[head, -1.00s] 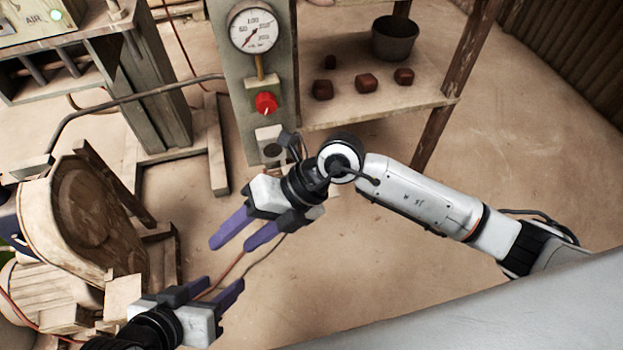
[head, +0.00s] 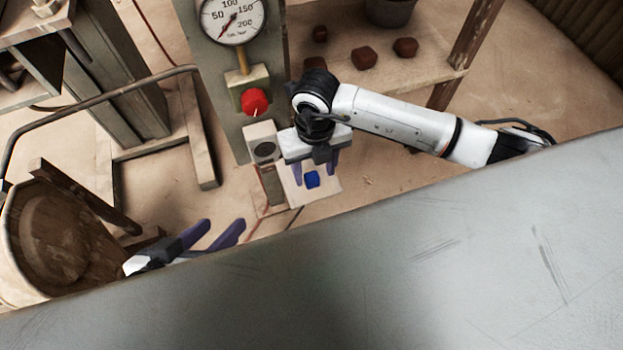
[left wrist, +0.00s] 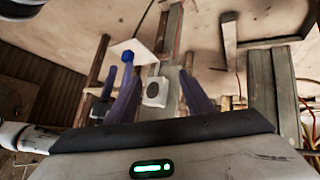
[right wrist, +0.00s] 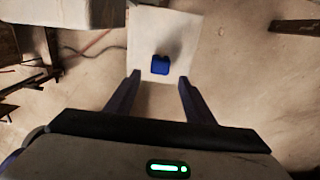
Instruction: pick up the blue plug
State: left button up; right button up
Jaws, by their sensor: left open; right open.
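The blue plug (head: 312,179) sits on a small pale square plate (head: 328,190) beside the grey gauge post. It also shows in the right wrist view (right wrist: 160,65), ahead of the fingertips and roughly midway between them, and in the left wrist view (left wrist: 127,57). My right gripper (head: 314,174) is open and empty above the near part of the plate, with its purple fingers pointing down toward the plug. No contact with the plug is visible. My left gripper (head: 225,228) is open and empty, lower left of the plate and apart from it.
A white block with a dark round socket (head: 264,150) is on the post just left of my right gripper. Above it are a red knob (head: 255,102) and a pressure gauge (head: 232,18). A shelf with brown lumps (head: 364,56) stands behind. A large grey surface (head: 420,260) fills the foreground.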

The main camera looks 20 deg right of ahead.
aim_at(312, 178)
jog(key=f+b, duration=0.1)
jog(key=f, duration=0.2)
jog(key=f+b, duration=0.1)
jog(key=shift+w+a+f+b, duration=0.1)
jog(key=shift+w+f+b, duration=0.25)
jog(key=shift+w, duration=0.05)
jog(key=shift+f, duration=0.25)
jog(key=shift+r, duration=0.1)
pick_arm(q)
jog(key=shift+w+d+r+t+h, duration=0.1)
jog(key=shift+d+r+t+h, duration=0.25)
jog(key=shift+r, duration=0.25)
jog(key=shift+w+d+r+t+h, duration=0.15)
jog(key=shift+d+r+t, duration=0.1)
jog(key=shift+d+r, duration=0.25)
pick_arm(e)
jog(key=c, duration=1.1)
pick_arm(q)
jog(key=shift+a+r, duration=0.15)
